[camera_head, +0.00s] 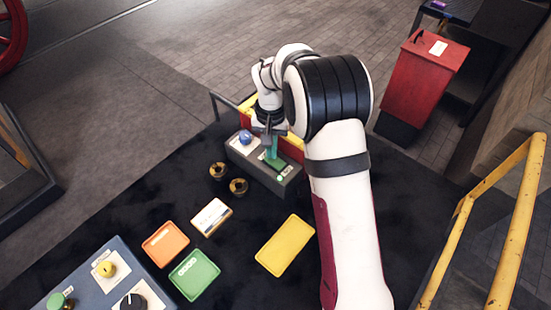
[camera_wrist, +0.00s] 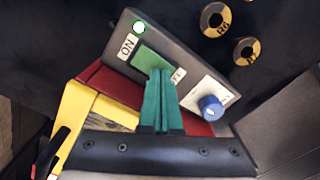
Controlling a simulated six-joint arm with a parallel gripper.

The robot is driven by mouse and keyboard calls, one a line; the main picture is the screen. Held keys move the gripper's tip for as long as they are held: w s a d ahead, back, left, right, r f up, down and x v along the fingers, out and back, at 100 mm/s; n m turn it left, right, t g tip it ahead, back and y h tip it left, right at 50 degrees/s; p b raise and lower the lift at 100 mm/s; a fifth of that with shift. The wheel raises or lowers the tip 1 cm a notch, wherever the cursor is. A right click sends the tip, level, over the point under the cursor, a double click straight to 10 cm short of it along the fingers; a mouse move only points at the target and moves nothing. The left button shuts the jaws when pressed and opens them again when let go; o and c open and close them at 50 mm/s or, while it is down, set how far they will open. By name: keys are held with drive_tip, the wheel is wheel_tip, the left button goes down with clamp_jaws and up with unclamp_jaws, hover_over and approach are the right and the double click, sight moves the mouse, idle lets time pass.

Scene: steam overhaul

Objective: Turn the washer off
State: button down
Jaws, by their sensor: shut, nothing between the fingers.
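The washer's grey control box (camera_head: 259,172) sits at the far edge of the dark table. It also shows in the wrist view (camera_wrist: 188,66). It carries a green rocker switch (camera_wrist: 146,57), an "ON" label (camera_wrist: 128,46), a lit whitish-green lamp (camera_wrist: 139,27) and a blue knob (camera_wrist: 211,107). A second label by the rocker is partly hidden behind my fingers. My gripper (camera_wrist: 160,73) is shut and empty, its teal fingertips at the rocker's end away from the "ON" label. In the head view my gripper (camera_head: 272,157) is over the rocker. I cannot tell whether they touch.
A red and yellow container (camera_head: 291,147) stands behind the box. Two round brass-coloured pieces (camera_head: 238,187) lie beside it. Orange (camera_head: 165,244), green (camera_head: 195,274) and yellow (camera_head: 285,245) trays and a white card (camera_head: 211,217) lie nearer. A blue-grey panel (camera_head: 90,284) is at front left.

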drive_tip(key=shift+f, duration=0.3)
wheel_tip(320, 180, up, 6)
drive_tip(key=shift+r, duration=0.5)
idle(0.4)
drive_tip(key=s+d+r+m, duration=0.1)
drive_tip(key=s+r, duration=0.2)
drive_tip(key=s, duration=0.4)
drive_tip(key=s+d+r+y, duration=0.1)
drive_tip(key=s+r, duration=0.2)
drive_tip(key=s, duration=0.5)
drive_tip(key=s+d+r+m, duration=0.1)
drive_tip(key=s+r, duration=0.2)
drive_tip(key=s, duration=0.4)
drive_tip(key=s+f, duration=0.2)
drive_tip(key=s, duration=0.8)
drive_tip(key=shift+s+d+f+m+y, duration=0.2)
drive_tip(key=shift+f+m+y, duration=0.1)
drive_tip(key=shift+f+y, duration=0.1)
